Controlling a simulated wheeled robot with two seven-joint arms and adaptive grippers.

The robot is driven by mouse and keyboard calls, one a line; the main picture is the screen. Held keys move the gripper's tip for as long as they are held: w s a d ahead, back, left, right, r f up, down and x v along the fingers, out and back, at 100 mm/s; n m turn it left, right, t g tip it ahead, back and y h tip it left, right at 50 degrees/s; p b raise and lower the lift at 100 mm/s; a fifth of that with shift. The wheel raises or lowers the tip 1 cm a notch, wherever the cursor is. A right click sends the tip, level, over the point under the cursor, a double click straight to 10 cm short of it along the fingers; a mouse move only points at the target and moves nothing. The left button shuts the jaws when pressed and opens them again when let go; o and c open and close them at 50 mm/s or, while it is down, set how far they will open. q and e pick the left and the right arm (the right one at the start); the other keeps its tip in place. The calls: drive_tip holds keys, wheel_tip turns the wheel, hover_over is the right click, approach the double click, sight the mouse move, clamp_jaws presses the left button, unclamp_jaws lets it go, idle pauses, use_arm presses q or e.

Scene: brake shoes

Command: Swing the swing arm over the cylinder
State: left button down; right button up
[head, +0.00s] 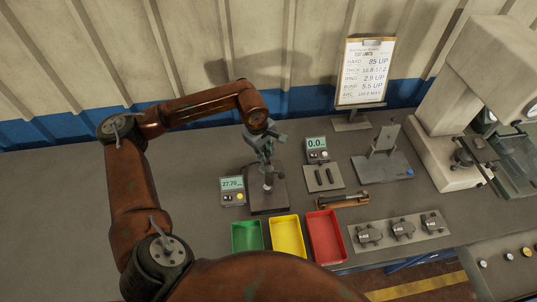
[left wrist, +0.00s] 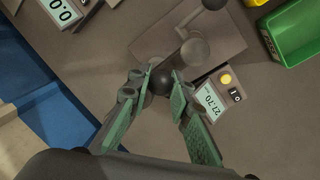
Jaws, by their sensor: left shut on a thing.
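My left gripper (head: 265,150) is over the small gauge stand, whose dark base plate (head: 280,203) lies on the bench. In the left wrist view the gripper (left wrist: 159,75) has its green-padded fingers on both sides of a dark ball knob (left wrist: 161,83) and is shut on it. I take the knob to belong to the swing arm; the arm itself is mostly hidden. A rounded grey part (left wrist: 195,53) stands beside the knob over the plate (left wrist: 222,28); I cannot tell whether it is the cylinder. My right gripper is not in view.
A readout showing 27.70 (head: 232,184) stands left of the stand; another showing 0.0 (head: 316,144) is to its right. Green (head: 247,236), yellow (head: 288,236) and red (head: 326,236) bins are in front. The bench is clear at left.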

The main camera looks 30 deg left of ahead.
use_arm(q)
drive_tip(key=shift+s+a+m, duration=0.1)
drive_tip(key=shift+s+m, duration=0.05)
drive_tip(key=shift+m, duration=0.25)
drive_tip(key=c, duration=1.8)
unclamp_jaws()
drive_tip(key=shift+o, duration=0.2)
wheel_tip(320, 180, up, 12)
drive_tip(key=s, duration=0.2)
drive_tip(key=shift+a+f, duration=0.15)
drive_tip(key=shift+a, duration=0.25)
drive_tip(key=shift+s, duration=0.1)
